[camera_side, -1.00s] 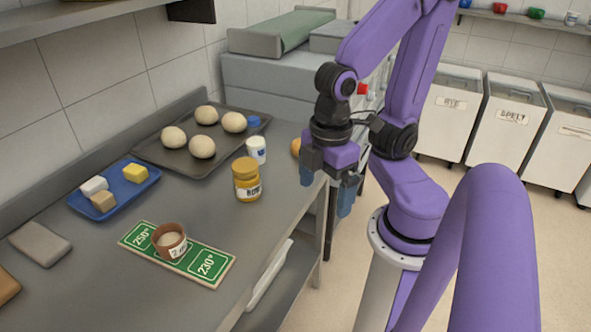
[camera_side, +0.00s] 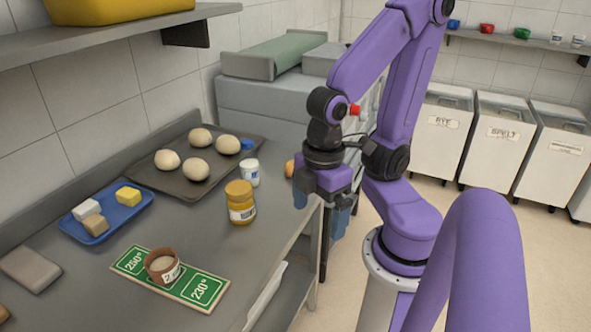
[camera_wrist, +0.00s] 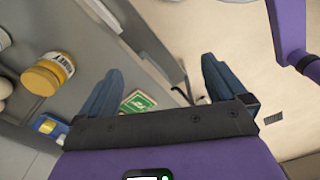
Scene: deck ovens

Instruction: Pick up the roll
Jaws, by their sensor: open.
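The roll (camera_side: 289,168) seems to be the small round orange-brown thing on the counter's right edge, just left of and behind my gripper in the side view. In the wrist view my gripper (camera_wrist: 162,70) shows spread fingers over the counter edge and floor. I cannot make out the roll there.
A yellow-lidded jar (camera_side: 240,203) and a white cup (camera_side: 250,173) stand left of my gripper. A dark tray (camera_side: 183,186) holds several dough balls. A blue tray (camera_side: 126,210) holds small blocks.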

